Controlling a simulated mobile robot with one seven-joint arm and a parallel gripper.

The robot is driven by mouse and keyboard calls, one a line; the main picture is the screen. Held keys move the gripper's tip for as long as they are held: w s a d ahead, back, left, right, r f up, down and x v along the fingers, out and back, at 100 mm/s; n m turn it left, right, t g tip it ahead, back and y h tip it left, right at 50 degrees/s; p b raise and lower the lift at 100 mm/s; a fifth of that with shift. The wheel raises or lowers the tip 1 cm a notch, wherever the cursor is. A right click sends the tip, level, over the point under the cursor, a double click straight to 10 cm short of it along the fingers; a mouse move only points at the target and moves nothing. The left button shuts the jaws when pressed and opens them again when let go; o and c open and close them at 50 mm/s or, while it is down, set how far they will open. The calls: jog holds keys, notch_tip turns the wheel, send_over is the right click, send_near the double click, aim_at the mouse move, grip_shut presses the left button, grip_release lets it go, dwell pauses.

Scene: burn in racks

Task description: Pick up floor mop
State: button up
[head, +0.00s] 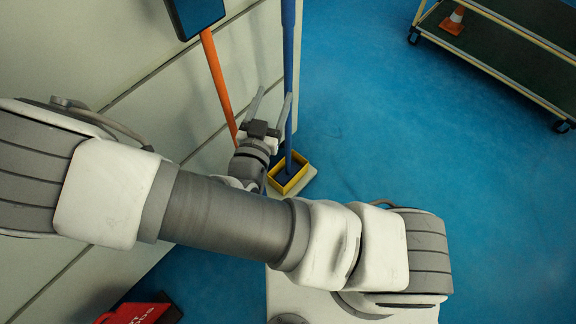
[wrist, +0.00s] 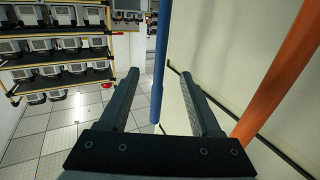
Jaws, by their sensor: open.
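The floor mop appears to be the blue pole (head: 288,60) standing upright by the pale wall, rising from a yellow-rimmed box (head: 289,178) on a pale pad on the floor. My gripper (head: 275,93) is open and empty, with its right finger close to the pole in the head view. In the wrist view, the blue pole (wrist: 159,55) shows in the gap between the open fingers (wrist: 160,75). I cannot tell how deep between them it is.
An orange pole (head: 217,82) with a dark blue block (head: 194,14) on top leans by the wall, left of my gripper. A red box (head: 138,313) lies at lower left. A cart (head: 510,35) with an orange cone (head: 453,21) stands at upper right. Blue floor between is clear.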

aim_at(288, 60)
jog(key=b+x, duration=0.2)
jog(key=x, duration=0.9)
jog(key=shift+f, duration=0.1)
jog(key=shift+r+b+x, duration=0.15)
jog(key=shift+b+x, duration=0.4)
jog(key=shift+x, duration=1)
jog(key=shift+r+b+x, duration=0.15)
jog(key=shift+b+x, duration=0.35)
jog(key=shift+x, duration=1.05)
jog(key=shift+a, duration=0.1)
grip_shut()
